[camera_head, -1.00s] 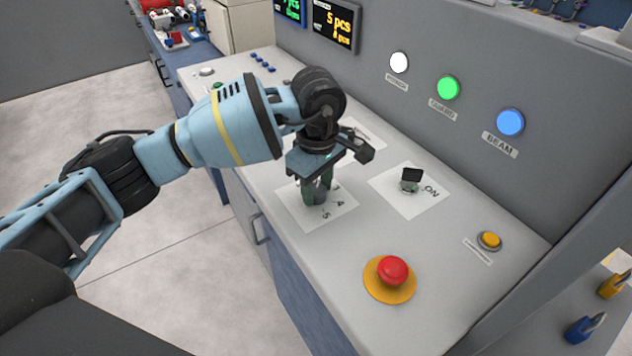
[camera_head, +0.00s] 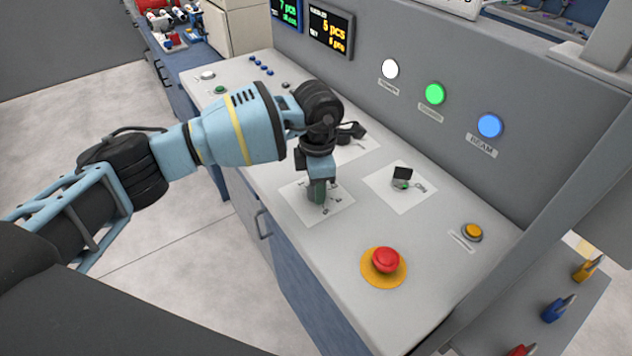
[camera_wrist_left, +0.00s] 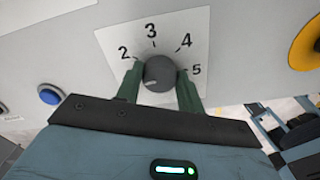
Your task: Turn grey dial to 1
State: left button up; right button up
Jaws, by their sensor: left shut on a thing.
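The grey dial (camera_wrist_left: 159,73) sits on a white plate (camera_wrist_left: 182,24) printed with 2, 3, 4 and 5. A short white mark on the dial points toward the lower left of the wrist view. No 1 is visible there; the lower part of the plate is hidden by my gripper. My left gripper (camera_head: 317,194) points down, with its green fingers on either side of the dial, shut on it. In the head view the fingers hide the dial, and its plate (camera_head: 291,205) shows around them. My right gripper is not in view.
A black switch (camera_head: 402,173) on an ON-marked plate is right of the dial. A red emergency button (camera_head: 386,260) and a yellow button (camera_head: 472,232) are nearer the right end. A blue button (camera_wrist_left: 50,95) shows in the wrist view. The panel wall (camera_head: 440,150) rises behind.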

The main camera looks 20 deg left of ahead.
pick_arm(q)
jog(key=shift+n, duration=0.7)
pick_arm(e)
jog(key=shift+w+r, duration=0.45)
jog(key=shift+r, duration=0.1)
pick_arm(q)
jog(key=shift+p, duration=0.3)
jog(key=o, duration=1)
jog(key=shift+r, duration=0.15)
notch_tip(320, 180, up, 8)
jog(key=shift+f, duration=0.2)
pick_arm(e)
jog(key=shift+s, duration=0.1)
